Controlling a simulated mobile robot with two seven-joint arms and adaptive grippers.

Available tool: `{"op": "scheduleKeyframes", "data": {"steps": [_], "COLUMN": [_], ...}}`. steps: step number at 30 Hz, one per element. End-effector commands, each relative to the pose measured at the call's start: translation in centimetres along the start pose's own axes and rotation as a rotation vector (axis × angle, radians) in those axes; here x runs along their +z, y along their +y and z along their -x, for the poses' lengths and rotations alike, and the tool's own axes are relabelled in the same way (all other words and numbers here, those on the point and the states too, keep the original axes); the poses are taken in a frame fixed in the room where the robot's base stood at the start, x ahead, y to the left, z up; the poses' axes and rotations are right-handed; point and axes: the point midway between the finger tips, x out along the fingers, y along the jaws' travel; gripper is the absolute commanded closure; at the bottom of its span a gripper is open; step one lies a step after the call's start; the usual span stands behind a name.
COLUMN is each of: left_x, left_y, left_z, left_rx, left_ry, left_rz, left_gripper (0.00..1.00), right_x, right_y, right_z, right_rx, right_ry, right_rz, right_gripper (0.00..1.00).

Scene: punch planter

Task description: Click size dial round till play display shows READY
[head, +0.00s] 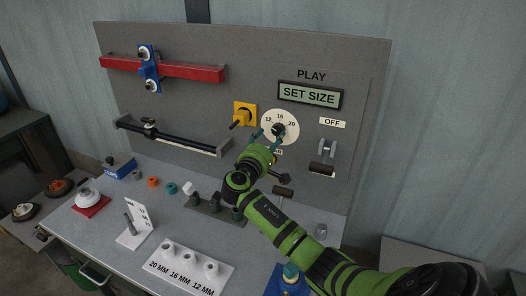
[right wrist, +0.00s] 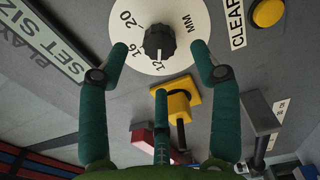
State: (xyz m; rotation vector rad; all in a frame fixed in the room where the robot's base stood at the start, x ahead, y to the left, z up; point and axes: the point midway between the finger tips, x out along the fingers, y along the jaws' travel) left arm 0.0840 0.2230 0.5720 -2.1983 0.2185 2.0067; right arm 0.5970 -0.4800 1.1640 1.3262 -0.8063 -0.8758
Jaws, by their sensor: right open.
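The size dial (head: 293,117) is a white disc on the grey panel, marked 12, 16, 20 and, in the right wrist view (right wrist: 181,20), MM. Its black knob (right wrist: 159,42) seems to point at 12. The play display (head: 310,94) reads SET SIZE. My right gripper (head: 266,139) is open in front of the dial. In the right wrist view its green fingertips (right wrist: 159,50) lie on either side of the knob with gaps, and a third finger is below. I cannot tell how far they are from the dial face. My left gripper is out of view.
A yellow block with a black handle (head: 245,114) sits left of the dial. An OFF label (head: 332,123) and a lever (head: 323,160) are to the right. A yellow button (right wrist: 267,12) beside a CLEAR label is near the dial. The bench (head: 185,225) holds several small parts.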

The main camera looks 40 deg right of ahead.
Motion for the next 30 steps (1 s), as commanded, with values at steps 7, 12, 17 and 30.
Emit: {"op": "scheduleKeyframes", "data": {"steps": [7, 12, 17, 30], "left_x": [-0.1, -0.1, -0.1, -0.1], "left_y": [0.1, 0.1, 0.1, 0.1], "left_z": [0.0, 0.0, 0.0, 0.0], "left_rx": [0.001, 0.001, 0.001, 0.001], "left_ry": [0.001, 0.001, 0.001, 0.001], "left_rz": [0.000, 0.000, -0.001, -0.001], "left_gripper": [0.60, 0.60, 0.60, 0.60], "right_x": [0.0, 0.0, 0.1, 0.1], "right_y": [-0.1, 0.0, -0.1, 0.0], "right_z": [5.1, 6.9, 7.4, 7.3], "right_rx": [-0.003, -0.001, -0.002, -0.001], "right_ry": [0.001, 0.000, -0.002, -0.002], "right_rz": [-0.001, -0.001, 0.001, 0.000], "right_gripper": [0.36, 0.36, 0.36, 0.36]}}
